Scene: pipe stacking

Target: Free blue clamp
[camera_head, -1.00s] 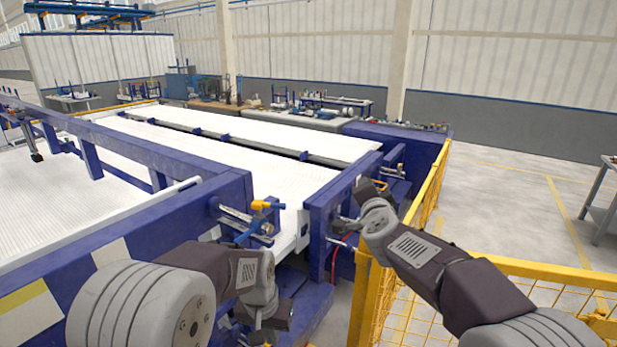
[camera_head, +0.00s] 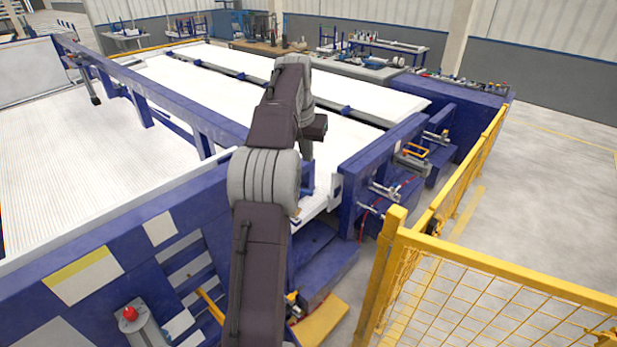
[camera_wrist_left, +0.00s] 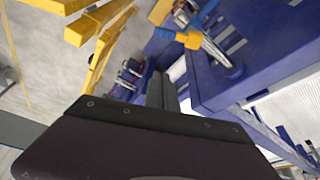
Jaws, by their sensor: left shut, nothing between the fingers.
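My left gripper (camera_wrist_left: 162,92) is shut and empty in the left wrist view, its narrow dark fingers beyond the broad dark housing. A clamp with an orange-yellow knob (camera_wrist_left: 192,39), a blue handle and a grey rod sits against the blue frame, just beyond the fingers. I see a gap between them in that picture. In the head view my left arm reaches up over the frame corner and bends down, hiding most of the clamp. Only a small blue piece (camera_head: 307,191) shows beside the arm. My right gripper is not in view.
The blue machine frame (camera_head: 385,160) with more clamps (camera_head: 385,192) is right of my arm. A yellow mesh fence (camera_head: 500,290) borders the right. The white ribbed bed (camera_head: 60,170) lies left. A red button (camera_head: 130,313) is at lower left.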

